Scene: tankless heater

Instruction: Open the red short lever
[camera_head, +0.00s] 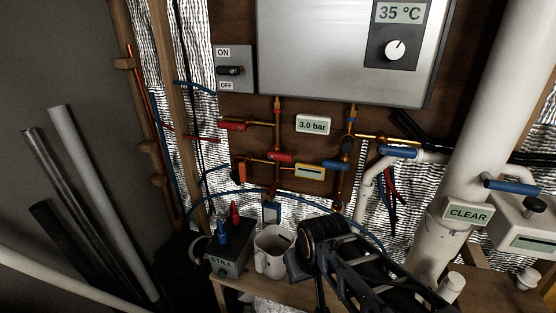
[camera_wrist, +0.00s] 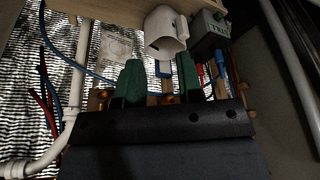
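A short red lever (camera_head: 282,157) sits on the copper pipework below the grey heater, lying nearly level. A longer-looking red lever (camera_head: 232,125) is up and to its left, on a side branch. I cannot clearly make out either lever in the wrist view. My gripper (camera_wrist: 160,70) shows two green fingers standing apart with nothing held between them. In the head view my arm is at lower centre, below and to the right of the short red lever, and its dark links hide the fingertips.
The heater (camera_head: 340,50) hangs above. A white mug (camera_head: 270,262) and grey box (camera_head: 230,255) stand on the shelf near my arm. A thick white pipe (camera_head: 478,130) rises at right.

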